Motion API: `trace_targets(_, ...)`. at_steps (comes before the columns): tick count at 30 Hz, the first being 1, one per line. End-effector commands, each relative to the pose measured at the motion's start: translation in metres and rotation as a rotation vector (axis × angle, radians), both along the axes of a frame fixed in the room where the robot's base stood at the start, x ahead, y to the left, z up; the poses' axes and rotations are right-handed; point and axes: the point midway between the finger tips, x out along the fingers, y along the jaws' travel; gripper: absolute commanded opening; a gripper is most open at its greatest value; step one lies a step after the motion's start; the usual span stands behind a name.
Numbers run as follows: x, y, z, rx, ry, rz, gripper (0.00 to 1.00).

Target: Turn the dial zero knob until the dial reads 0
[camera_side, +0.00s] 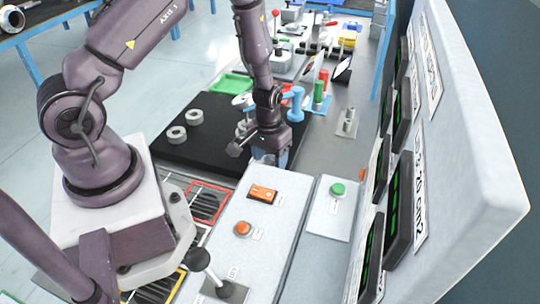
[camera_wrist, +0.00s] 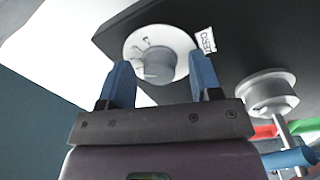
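In the wrist view, a round white dial plate (camera_wrist: 180,42) with dark marks carries a grey cylindrical knob (camera_wrist: 158,72). A small label reading ZERO (camera_wrist: 207,40) is beside it. My gripper (camera_wrist: 161,64) has its two blue fingers spread, one on each side of the knob in the picture. Gaps show between the fingers and the knob; I cannot tell whether the tips reach its depth. In the side view my gripper (camera_side: 277,157) points down at the near edge of the black board, and its fingers are mostly hidden. The dial reading cannot be made out.
A grey flanged round part (camera_wrist: 270,93) is right of the gripper in the wrist view. In the side view, the black board (camera_side: 205,155) bears two grey rings (camera_side: 186,125). A control box (camera_side: 262,220) with orange buttons stands in front; a display panel (camera_side: 455,150) rises at right.

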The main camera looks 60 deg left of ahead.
Motion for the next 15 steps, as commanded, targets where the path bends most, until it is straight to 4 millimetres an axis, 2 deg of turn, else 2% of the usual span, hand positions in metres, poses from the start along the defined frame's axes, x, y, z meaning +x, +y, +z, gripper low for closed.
trace_targets(8,0.001,0.000,0.005,0.001,-0.002,-0.001,0.58)
trace_targets(11,0.001,0.000,0.016,0.002,-0.005,-0.004,0.58)
trace_targets(15,0.001,0.002,0.044,0.002,-0.008,-0.002,0.58)
